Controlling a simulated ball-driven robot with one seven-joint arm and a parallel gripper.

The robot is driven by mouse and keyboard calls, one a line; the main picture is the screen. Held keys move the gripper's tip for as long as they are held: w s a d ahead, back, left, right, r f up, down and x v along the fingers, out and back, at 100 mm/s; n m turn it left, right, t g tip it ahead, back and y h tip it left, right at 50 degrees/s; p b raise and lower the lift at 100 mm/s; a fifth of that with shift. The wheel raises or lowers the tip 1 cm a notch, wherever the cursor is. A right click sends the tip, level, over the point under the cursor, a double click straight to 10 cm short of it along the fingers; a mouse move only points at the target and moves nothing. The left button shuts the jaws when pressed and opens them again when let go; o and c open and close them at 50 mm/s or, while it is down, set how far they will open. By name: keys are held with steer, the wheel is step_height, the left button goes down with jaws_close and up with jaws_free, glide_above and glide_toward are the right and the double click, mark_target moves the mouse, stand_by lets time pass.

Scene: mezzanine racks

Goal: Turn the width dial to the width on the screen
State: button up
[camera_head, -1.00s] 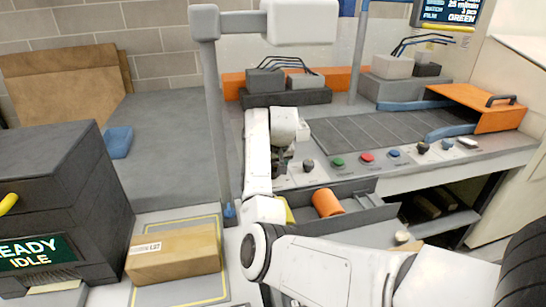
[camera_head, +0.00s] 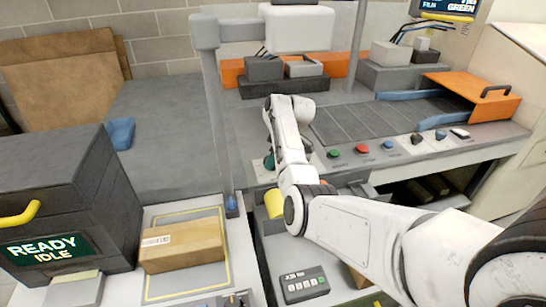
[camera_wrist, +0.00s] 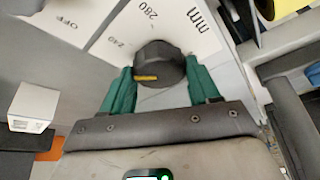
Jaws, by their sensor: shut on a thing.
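The width dial (camera_wrist: 160,58) is a dark round knob with a yellow mark on its top, in the wrist view. The white plate (camera_wrist: 180,25) around it reads 240, 280 and mm. The yellow mark lies at the knob's near left; which number it indicates is unclear. My gripper (camera_wrist: 158,70) has its green fingers shut on the dial, one on each side. In the head view my gripper (camera_head: 270,163) is at the left end of the control panel, where my arm hides the dial. The screen (camera_head: 458,8) is cut off at the top right; its width line is not readable.
Green (camera_head: 333,153), red (camera_head: 362,149) and blue (camera_head: 389,145) buttons stand right of my arm. A cardboard box (camera_head: 183,245) lies on the left table, beside a dark machine (camera_head: 60,190) reading READY IDLE. A grey post (camera_head: 217,130) stands close left of my arm.

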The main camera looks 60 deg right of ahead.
steer(key=n+y+b, duration=0.1)
steer(key=n, duration=0.1)
steer(key=n+y+b, duration=0.1)
steer(key=n+b, duration=0.1)
steer(key=n, duration=0.1)
steer(key=shift+d+f+n+g+b, duration=0.2)
steer(key=shift+n+g+b, duration=0.1)
steer(key=shift+g, duration=0.1)
steer(key=n+g+y+b, duration=0.1)
steer(key=n+b, duration=0.2)
steer(key=shift+w+r, duration=0.1)
steer(key=shift+w, duration=0.05)
steer(key=shift+r+n, duration=0.1)
steer(key=shift+n, duration=0.3)
steer(key=o, duration=1)
steer(key=shift+o, duration=0.2)
steer(key=shift+r, duration=0.1)
steer(key=v, duration=1)
steer(key=shift+d+r, duration=0.2)
